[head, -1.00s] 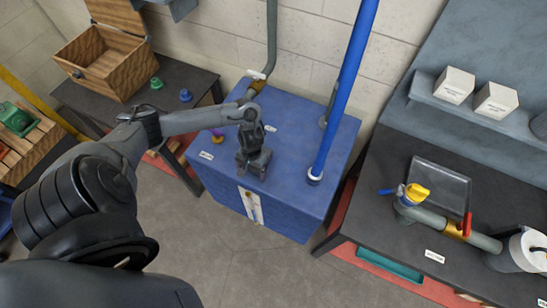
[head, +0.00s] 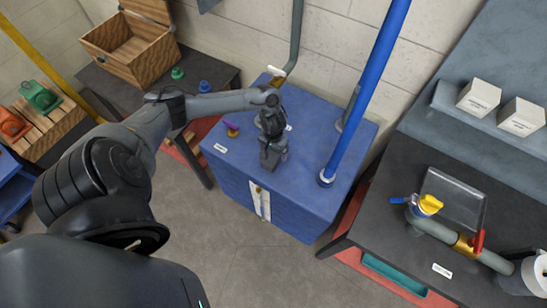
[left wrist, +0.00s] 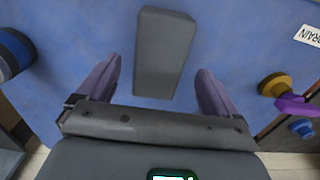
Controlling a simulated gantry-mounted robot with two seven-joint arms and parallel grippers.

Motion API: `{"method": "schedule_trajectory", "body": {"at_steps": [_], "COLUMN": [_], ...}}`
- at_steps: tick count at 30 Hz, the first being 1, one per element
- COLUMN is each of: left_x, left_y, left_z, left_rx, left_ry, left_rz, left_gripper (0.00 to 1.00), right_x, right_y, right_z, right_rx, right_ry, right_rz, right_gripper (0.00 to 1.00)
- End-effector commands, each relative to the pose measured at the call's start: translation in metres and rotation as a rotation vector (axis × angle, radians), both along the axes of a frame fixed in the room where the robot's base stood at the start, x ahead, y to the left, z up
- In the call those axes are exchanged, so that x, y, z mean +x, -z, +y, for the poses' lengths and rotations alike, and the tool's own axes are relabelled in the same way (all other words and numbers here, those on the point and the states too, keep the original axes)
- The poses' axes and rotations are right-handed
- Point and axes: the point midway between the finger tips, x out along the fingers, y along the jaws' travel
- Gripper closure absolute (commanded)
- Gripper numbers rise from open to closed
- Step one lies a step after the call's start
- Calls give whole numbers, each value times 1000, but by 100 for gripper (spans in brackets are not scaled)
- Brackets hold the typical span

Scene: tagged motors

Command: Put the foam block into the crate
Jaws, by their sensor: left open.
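The foam block, a dark grey oblong (left wrist: 165,50), lies on the blue top in the left wrist view. My left gripper (left wrist: 160,70) is open, with one purple-grey finger on each side of the block and gaps between. In the head view my left gripper (head: 272,155) is over the blue cabinet; I cannot clearly separate the block from the dark gripper there. An open wooden crate (head: 130,62) with its lid up stands on the dark table at the upper left, and it looks empty. My right gripper is not in view.
The blue cabinet (head: 235,168) carries a blue upright pipe (head: 352,120) right of the gripper and a purple-and-yellow knob (head: 231,130) left of it. Green (head: 177,73) and blue (head: 204,87) knobs are near the crate. A right bench (head: 420,165) holds a metal tray and valve pipe.

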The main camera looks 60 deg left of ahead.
Motion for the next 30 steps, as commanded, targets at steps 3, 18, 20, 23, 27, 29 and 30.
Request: {"method": "schedule_trajectory", "body": {"at_steps": [3, 18, 20, 23, 27, 29, 30], "left_x": [-1, 0, 0, 0, 0, 0, 0], "left_y": [19, 35, 35, 35, 35, 35, 35], "left_z": [-2, -1, -1, -1, -1, -1, -1], "left_rx": [0, 1, 1, 1, 1, 1, 1], "left_ry": [-1, 0, 0, 0, 0, 0, 0], "left_rz": [2, 0, 0, 0, 0, 0, 0], "left_gripper": [6, 12, 22, 37, 58, 66, 66], "right_x": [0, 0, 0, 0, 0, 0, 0], "right_y": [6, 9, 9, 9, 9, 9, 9], "right_z": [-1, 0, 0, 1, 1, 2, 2], "right_rx": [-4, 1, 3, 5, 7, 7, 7], "right_ry": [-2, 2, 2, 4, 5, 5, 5], "right_rz": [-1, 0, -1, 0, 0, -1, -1], "right_gripper": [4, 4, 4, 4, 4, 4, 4]}}
